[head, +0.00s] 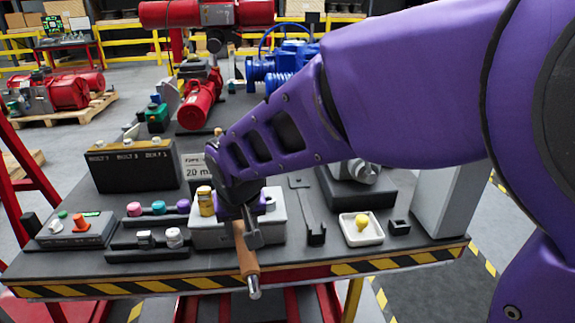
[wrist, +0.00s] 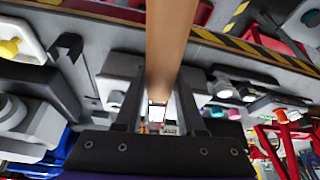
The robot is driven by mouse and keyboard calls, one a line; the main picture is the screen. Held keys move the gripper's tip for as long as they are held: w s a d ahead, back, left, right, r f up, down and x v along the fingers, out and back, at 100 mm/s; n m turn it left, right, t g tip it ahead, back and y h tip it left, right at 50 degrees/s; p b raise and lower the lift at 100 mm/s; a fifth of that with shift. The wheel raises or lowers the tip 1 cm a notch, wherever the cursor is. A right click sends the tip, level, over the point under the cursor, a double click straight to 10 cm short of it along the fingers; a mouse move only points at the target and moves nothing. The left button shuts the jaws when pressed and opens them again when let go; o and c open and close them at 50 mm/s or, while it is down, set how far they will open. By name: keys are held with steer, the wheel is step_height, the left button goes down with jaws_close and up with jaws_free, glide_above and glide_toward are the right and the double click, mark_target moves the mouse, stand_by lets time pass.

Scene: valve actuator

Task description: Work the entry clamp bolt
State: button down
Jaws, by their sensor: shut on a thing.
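My gripper (head: 248,232) points down over the front of the bench and is shut on a brown-handled tool (head: 246,263). The tool has a bright metal end that hangs near the bench's striped front edge. In the wrist view the brown handle (wrist: 170,45) runs up between the two dark fingers of my gripper (wrist: 158,104). A light grey block (head: 275,228) stands just behind the tool, partly covered by my gripper. I cannot make out the entry clamp bolt in either view.
A yellow-capped part (head: 206,200) stands at the grey block. To the left are a rack of coloured knobs (head: 158,210) and a black bolt box (head: 130,171). Red actuators stand behind.

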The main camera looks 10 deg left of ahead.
steer(key=shift+a, duration=0.15)
steer(key=shift+s+a+m+b, duration=0.15)
steer(key=shift+a+m+b, duration=0.25)
steer(key=shift+b, duration=0.15)
steer(key=shift+s+a+r+m+h, duration=0.15)
steer(key=shift+a+m+h, duration=0.25)
steer(key=shift+a+m, duration=0.2)
steer(key=shift+r, duration=0.1)
steer(key=shift+r+p, duration=1.7)
steer(key=shift+r, duration=0.65)
